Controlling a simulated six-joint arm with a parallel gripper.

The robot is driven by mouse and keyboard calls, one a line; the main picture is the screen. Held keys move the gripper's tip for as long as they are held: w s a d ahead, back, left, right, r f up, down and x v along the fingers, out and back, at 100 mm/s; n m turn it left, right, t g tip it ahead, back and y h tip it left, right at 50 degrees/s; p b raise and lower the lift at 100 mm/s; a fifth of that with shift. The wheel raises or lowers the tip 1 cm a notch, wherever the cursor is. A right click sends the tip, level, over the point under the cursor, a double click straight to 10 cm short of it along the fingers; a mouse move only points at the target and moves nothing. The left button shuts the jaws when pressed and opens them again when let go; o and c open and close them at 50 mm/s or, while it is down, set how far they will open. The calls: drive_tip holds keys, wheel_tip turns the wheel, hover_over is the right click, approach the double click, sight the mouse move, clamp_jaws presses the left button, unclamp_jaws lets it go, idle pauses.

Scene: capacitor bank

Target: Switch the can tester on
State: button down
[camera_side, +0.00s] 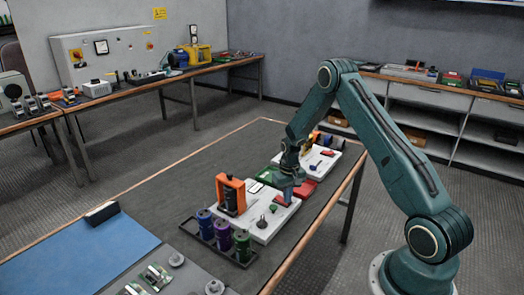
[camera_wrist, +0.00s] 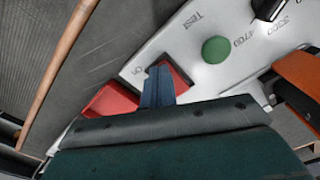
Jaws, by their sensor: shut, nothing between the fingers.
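The can tester is a pale grey panel (camera_side: 258,222) with an orange frame (camera_side: 231,194) standing on it; the panel also shows in the wrist view (camera_wrist: 165,45). It bears a green button (camera_wrist: 215,49) by the label "Test" and a dark selector knob (camera_wrist: 268,10) by printed numbers. A red switch (camera_wrist: 180,76) sits by the label "On", partly hidden by my fingers. My gripper (camera_side: 287,194) is low over that end of the panel. In the wrist view my gripper (camera_wrist: 157,75) is shut and empty, its tips at the red switch; I cannot tell whether they touch it.
A black rack (camera_side: 228,254) with blue, purple and green cans stands in front of the tester. A red tray (camera_side: 304,188) and a green tray (camera_side: 268,175) lie behind it, then a second pale panel (camera_side: 322,165). A blue mat (camera_side: 85,255) lies at left; the table's middle is clear.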

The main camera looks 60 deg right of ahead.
wheel_tip(320, 180, up, 7)
idle(1.3)
drive_tip(key=s+a+r+n+t, duration=0.1)
drive_tip(key=s+a+r, duration=0.2)
drive_tip(key=a+r, duration=0.6)
drive_tip(key=s+a+r+n+t, duration=0.1)
drive_tip(key=s+a+r+n, duration=0.3)
drive_tip(key=r, duration=0.9)
drive_tip(key=s+a+r+t, duration=0.1)
drive_tip(key=s+a+r, duration=0.2)
drive_tip(key=s, duration=0.6)
drive_tip(key=s+a+r+n+t, duration=0.1)
drive_tip(key=s+a+r+t, duration=0.1)
drive_tip(key=s+a, duration=0.6)
drive_tip(key=shift+s+r+t, duration=0.3)
drive_tip(key=shift+s+r, duration=0.15)
drive_tip(key=shift+r, duration=0.2)
